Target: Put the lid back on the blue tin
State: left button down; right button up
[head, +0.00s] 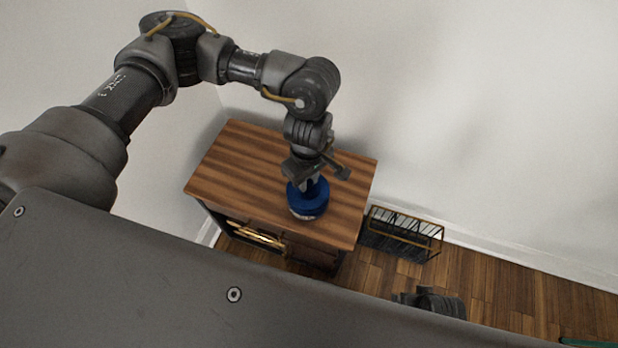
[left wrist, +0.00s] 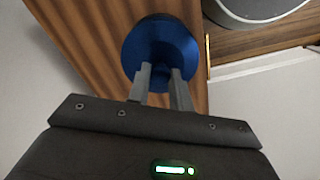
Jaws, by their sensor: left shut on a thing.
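The blue tin (head: 308,206) stands near the front edge of the wooden cabinet top, with a pale label low on its side. A round blue lid (left wrist: 160,40) fills the middle of the left wrist view, right in front of my fingers. My left gripper (head: 307,184) points down over the tin and is shut on the lid. It also shows in the left wrist view (left wrist: 162,80). The lid and tin look lined up in the head view; I cannot tell whether the lid rests fully on the rim. The fingers hide part of the lid. My right gripper is not clearly in view.
The striped wooden cabinet (head: 255,150) has free top space left of and behind the tin. A black wire rack with brass-coloured edges (head: 402,236) stands on the wood floor to its right. White walls rise behind the cabinet.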

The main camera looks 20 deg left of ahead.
dwell(0.8)
pick_arm(q)
jog(key=c, duration=0.7)
grip_release()
jog(key=shift+r, duration=0.15)
jog(key=shift+r+p, duration=2.05)
jog(key=shift+r, duration=1.3)
grip_shut()
